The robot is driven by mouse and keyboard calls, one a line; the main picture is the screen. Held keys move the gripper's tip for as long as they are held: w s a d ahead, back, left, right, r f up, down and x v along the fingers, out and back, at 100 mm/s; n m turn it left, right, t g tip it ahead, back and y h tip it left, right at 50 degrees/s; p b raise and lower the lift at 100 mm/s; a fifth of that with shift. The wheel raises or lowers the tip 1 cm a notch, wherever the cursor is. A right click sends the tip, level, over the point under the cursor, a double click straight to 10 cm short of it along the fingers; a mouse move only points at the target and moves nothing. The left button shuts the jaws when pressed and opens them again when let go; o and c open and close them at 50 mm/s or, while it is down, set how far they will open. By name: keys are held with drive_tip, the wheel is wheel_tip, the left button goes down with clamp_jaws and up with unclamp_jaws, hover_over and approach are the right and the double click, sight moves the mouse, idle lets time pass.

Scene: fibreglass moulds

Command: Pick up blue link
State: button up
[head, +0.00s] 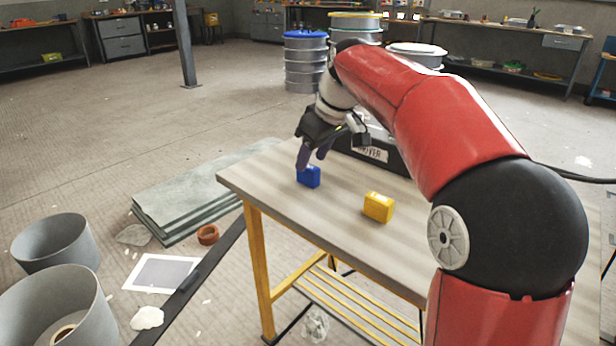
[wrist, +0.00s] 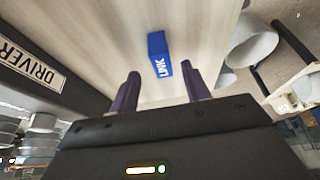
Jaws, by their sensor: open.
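The blue link (head: 309,177) is a small blue block standing on the wooden table (head: 290,215) near its far left part.
A yellow block (head: 378,207) stands on the table to the right of the blue link. Grey sheets (head: 190,195) and grey buckets (head: 55,243) are on the floor at left.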

sight(308, 166)
drive_tip(key=x, duration=0.3)
drive_tip(key=shift+a+f, duration=0.15)
drive_tip(key=shift+f, duration=0.2)
clamp_jaws()
drive_tip(key=shift+r, duration=0.1)
wheel_tip(308, 166, up, 20)
drive_tip(key=p, duration=0.6)
